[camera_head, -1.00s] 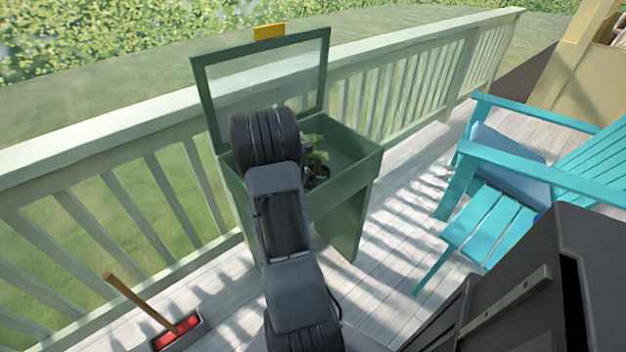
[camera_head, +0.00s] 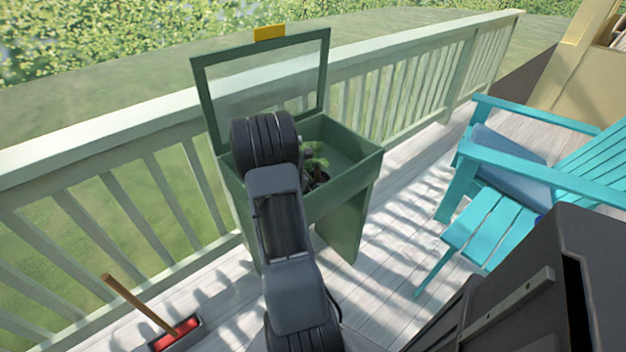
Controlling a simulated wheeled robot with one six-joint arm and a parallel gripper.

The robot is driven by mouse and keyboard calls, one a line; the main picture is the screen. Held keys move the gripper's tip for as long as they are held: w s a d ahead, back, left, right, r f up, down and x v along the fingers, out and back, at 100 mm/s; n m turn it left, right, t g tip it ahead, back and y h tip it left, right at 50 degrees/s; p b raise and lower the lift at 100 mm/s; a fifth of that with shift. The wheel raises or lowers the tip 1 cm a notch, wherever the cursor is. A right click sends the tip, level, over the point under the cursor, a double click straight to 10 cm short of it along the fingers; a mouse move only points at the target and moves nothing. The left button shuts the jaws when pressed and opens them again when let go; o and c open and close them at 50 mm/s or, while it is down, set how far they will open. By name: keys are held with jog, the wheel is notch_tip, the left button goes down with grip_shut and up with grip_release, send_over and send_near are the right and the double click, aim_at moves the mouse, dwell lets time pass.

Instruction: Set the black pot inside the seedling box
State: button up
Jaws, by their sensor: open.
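The green seedling box (camera_head: 356,163) stands on legs against the railing. Its glass lid (camera_head: 262,78) with a yellow handle is raised. The black pot (camera_head: 322,177) with a small leafy plant is inside the box, just right of my arm, and looks upright. My arm covers the left part of the box and part of the pot.
A turquoise chair (camera_head: 480,222) with a blue cushion (camera_head: 508,165) stands at the right. A broom with a red head (camera_head: 180,330) lies at the lower left. The pale railing (camera_head: 110,138) runs behind the box. Deck floor (camera_head: 385,240) is clear between box and chair.

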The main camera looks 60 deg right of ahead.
jog(key=p+v, duration=0.2)
jog(key=v, duration=1)
jog(key=shift+s+f, duration=0.1)
